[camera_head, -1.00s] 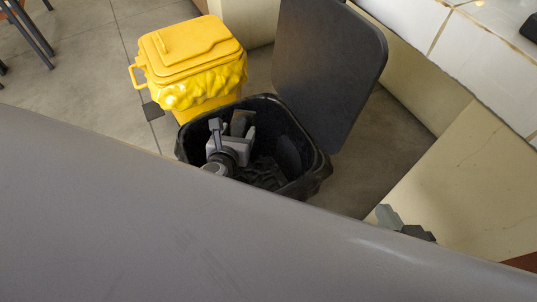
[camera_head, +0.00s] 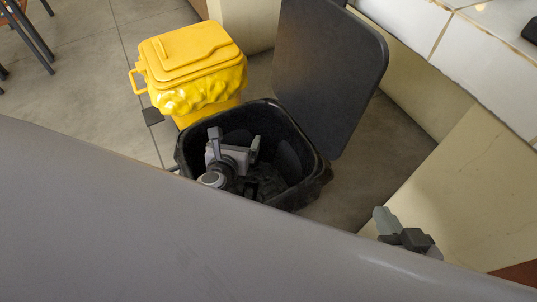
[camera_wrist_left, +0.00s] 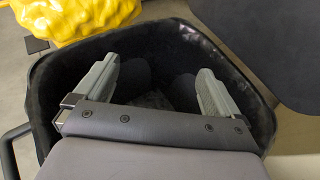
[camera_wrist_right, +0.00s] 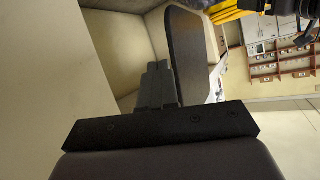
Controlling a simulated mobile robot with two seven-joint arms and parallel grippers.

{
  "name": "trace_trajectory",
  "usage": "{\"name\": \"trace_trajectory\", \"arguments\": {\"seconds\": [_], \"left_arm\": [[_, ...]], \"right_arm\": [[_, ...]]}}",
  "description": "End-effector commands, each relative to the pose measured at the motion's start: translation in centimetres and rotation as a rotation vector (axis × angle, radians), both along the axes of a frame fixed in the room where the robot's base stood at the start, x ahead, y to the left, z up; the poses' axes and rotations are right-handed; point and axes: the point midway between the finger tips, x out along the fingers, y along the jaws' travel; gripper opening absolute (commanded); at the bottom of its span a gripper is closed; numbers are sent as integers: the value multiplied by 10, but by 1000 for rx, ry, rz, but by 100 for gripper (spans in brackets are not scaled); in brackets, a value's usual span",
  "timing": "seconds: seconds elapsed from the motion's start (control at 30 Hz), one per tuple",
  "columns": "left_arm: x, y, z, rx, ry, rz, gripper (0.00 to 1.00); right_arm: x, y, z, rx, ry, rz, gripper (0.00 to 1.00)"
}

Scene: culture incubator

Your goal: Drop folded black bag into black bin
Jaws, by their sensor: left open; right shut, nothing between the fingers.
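The black bin (camera_head: 310,178) stands open on the floor, its dark lid (camera_head: 330,75) raised behind it. My left gripper (camera_head: 235,141) is inside the bin mouth, open, with its fingers spread. In the left wrist view the gripper (camera_wrist_left: 157,78) points down into the bin (camera_wrist_left: 245,85), with nothing clearly held between its fingers. Dark, rumpled material (camera_head: 270,182) shows low in the bin; I cannot tell whether it is the folded black bag or a liner. My right gripper (camera_head: 383,219) is shut and empty at the lower right; its closed fingers (camera_wrist_right: 158,78) show in the right wrist view.
A yellow lidded bin (camera_head: 195,65) stands just left of and behind the black bin. A large grey surface (camera_head: 200,240) fills the foreground. A pale cabinet wall (camera_head: 470,190) and white tiled counter (camera_head: 450,50) are at right. Floor (camera_head: 75,80) at left is open.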

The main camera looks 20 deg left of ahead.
Motion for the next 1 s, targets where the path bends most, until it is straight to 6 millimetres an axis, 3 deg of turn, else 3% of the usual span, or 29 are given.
{"name": "trace_trajectory", "arguments": {"seconds": [0.07,0.4,1.0], "left_arm": [[-12,-2,7,0,3,-2,97],[-55,-10,24,-1,2,-1,97],[-59,-10,25,-23,2,15,97]], "right_arm": [[0,-3,8,-22,-8,-4,0],[-9,-20,5,-120,4,-26,0],[-9,-21,5,-127,4,-27,0]]}}
